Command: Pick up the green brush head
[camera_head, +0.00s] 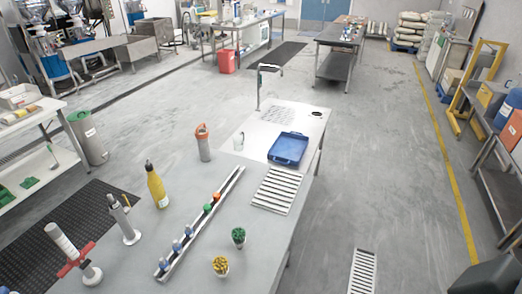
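Several small coloured heads sit along a narrow metal rail (199,226) on the grey table. A round green one (207,208) is on the rail beside an orange one (216,197), with several blue ones further toward the near end. A cup-like holder with green tops (238,236) stands to the right of the rail, and a similar one with yellow tops (220,266) stands nearer. I cannot tell for certain which green item is the brush head. Neither of my grippers is in view.
A yellow bottle (158,188), an orange-topped grey container (203,144) and upright tools (125,222) stand left of the rail. A blue tray (288,149) and a slatted grate (277,190) lie at the back. The table's right front is clear.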

